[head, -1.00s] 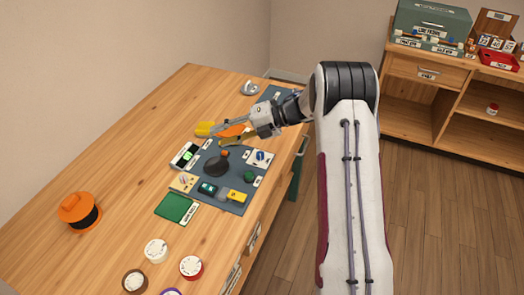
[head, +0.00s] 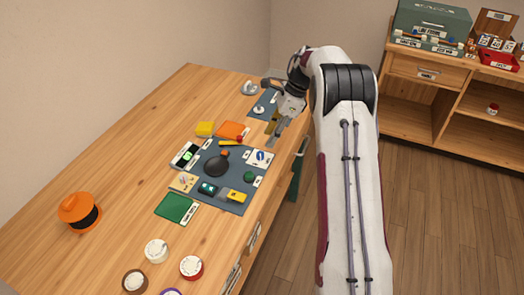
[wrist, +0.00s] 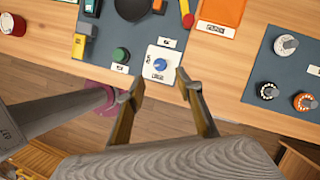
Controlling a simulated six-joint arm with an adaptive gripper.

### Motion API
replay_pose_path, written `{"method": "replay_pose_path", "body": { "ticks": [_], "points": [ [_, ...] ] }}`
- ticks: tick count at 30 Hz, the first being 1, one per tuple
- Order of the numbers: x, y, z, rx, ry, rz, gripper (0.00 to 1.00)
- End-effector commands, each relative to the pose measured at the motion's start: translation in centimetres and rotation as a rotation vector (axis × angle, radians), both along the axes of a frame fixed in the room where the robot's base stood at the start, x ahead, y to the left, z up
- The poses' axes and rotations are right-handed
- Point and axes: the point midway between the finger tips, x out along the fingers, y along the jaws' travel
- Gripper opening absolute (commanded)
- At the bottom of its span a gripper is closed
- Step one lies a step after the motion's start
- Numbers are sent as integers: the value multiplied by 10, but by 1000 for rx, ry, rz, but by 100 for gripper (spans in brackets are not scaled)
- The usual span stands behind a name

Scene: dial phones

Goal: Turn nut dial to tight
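A white plate with a blue dial (wrist: 160,66) lies on the grey mat in the wrist view. Small labels surround it, too small to read, so I cannot confirm it is the nut dial. In the head view the blue dial (head: 260,156) sits at the mat's right edge. My gripper (wrist: 160,94) is open and empty, its two fingers spread on either side of the dial's near edge in the picture, apart from it. In the head view my gripper (head: 273,133) hangs near the table's right edge, behind the dial.
A green knob (wrist: 121,55) is left of the dial, and a red-tipped yellow stick (wrist: 186,14) is right of it. A second grey mat (wrist: 260,60) carries several round dials. The table edge is close below the dial.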

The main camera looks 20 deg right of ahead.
Motion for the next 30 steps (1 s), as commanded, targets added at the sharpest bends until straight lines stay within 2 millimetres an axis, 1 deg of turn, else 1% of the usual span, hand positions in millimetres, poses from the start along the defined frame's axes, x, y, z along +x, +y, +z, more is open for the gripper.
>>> {"method": "replay_pose_path", "body": {
  "ticks": [6,20,26,30],
  "points": [
    [0,0,0,-8,-31,78,36],
    [0,1,-2,-6,-32,81,36],
    [1,6,-13,-6,-31,80,36],
    [2,11,-26,-5,-30,81,36]
  ]
}}
